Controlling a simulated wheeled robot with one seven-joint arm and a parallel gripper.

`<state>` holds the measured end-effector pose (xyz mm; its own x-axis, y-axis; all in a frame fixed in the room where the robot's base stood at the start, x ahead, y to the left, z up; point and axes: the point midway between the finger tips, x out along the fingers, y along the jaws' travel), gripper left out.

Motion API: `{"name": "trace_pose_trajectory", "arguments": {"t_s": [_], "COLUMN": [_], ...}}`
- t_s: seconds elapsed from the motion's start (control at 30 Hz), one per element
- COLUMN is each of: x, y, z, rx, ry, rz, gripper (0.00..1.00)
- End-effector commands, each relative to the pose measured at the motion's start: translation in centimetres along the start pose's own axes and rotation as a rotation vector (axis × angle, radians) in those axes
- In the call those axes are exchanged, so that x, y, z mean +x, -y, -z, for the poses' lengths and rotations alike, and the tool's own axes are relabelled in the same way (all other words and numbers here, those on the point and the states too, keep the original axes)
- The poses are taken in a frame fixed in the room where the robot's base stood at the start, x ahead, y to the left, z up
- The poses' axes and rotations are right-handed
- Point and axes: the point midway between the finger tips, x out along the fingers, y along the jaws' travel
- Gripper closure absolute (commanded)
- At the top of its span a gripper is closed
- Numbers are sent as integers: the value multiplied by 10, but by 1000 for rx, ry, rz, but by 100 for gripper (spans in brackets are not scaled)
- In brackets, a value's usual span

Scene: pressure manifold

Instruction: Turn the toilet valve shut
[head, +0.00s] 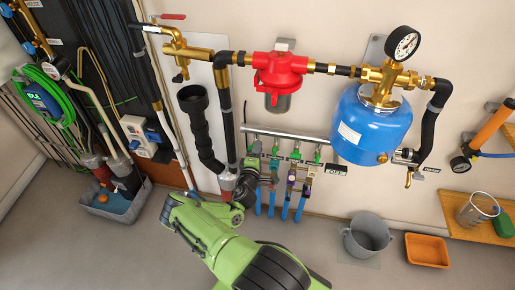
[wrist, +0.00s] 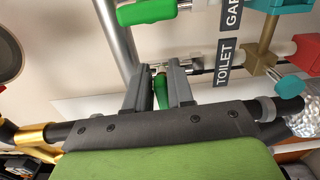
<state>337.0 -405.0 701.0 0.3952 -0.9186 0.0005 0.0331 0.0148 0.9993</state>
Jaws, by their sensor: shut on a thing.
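The toilet valve's green handle (wrist: 160,92) shows in the wrist view between the two grey fingers of my gripper (wrist: 160,82), beside the TOILET label (wrist: 226,64). My gripper is shut on this handle, and the fingers and palm hide part of it. In the head view, my gripper (head: 249,172) is at the left end of the row of valves under the silver manifold bar (head: 290,137). There my wrist hides much of the held valve.
Another green handle (wrist: 147,12) is close by in the wrist view. A teal handle (wrist: 290,86) sits to the right. In the head view, a black pipe (head: 228,120) runs down left of the manifold, and a blue tank (head: 372,125) hangs right. A grey bucket (head: 367,238) stands below.

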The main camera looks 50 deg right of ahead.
Motion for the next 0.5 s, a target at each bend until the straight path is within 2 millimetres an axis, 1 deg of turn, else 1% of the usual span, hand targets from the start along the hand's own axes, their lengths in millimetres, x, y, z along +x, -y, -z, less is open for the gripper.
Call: {"name": "trace_pose_trajectory", "arguments": {"t_s": [0.2,0.5], "x": [-1,-1], "y": [3,4], "z": [0,0], "rx": [46,54], "ry": [-1,-2], "rz": [7,7], "gripper": [100,100]}}
